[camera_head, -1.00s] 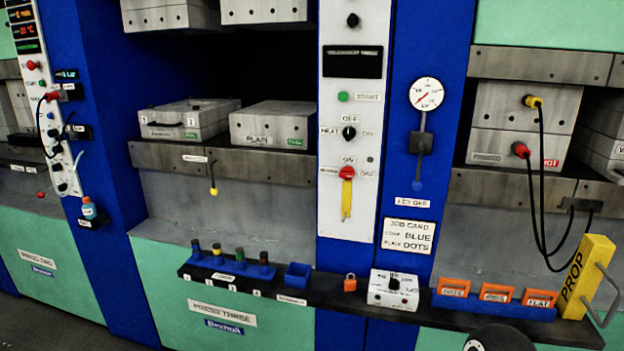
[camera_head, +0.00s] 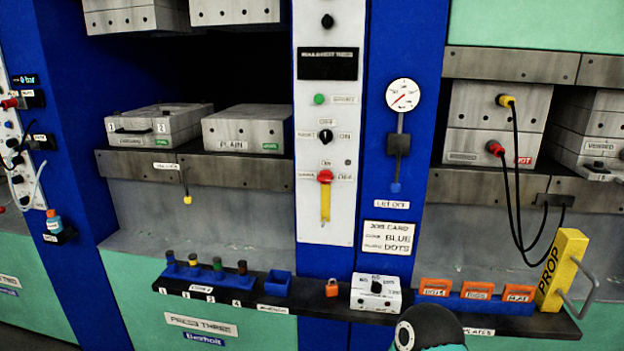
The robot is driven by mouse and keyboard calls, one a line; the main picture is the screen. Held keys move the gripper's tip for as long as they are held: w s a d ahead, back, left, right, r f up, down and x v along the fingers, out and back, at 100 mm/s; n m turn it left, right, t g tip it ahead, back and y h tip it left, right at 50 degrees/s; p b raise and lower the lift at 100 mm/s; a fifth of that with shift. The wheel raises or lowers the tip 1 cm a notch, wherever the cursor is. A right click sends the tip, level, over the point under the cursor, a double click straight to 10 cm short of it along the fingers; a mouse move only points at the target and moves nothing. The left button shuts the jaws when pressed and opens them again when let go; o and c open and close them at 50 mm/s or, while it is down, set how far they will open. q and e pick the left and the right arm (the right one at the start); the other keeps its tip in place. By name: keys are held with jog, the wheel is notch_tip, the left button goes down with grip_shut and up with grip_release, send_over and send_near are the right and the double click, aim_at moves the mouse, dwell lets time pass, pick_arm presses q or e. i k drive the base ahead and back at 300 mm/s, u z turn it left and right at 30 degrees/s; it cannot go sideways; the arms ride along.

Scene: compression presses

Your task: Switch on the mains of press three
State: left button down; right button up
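Press three's white control panel (camera_head: 324,210) stands upright in the middle of the head view. Low on it is a red rotary switch (camera_head: 325,176) with a yellow strip (camera_head: 325,205) hanging straight down below it. Small labels are around this switch; one on the right seems to read OFF, and the one above is too blurred to read surely. Above it are a black heat knob (camera_head: 325,136) with ON at its right, and a green start button (camera_head: 319,99). The display (camera_head: 328,64) is dark. Neither gripper shows; nothing touches the panel.
A dark shelf (camera_head: 335,309) runs below the panel, bearing an orange padlock (camera_head: 332,288), a white box with a knob (camera_head: 376,294), orange blocks and a yellow prop (camera_head: 562,268). A dark rounded part with teal, probably mine, rises at the bottom edge. Space before the panel is clear.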

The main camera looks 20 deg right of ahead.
aim_at(325, 177)
jog(key=i, duration=0.9)
jog(key=z, duration=0.05)
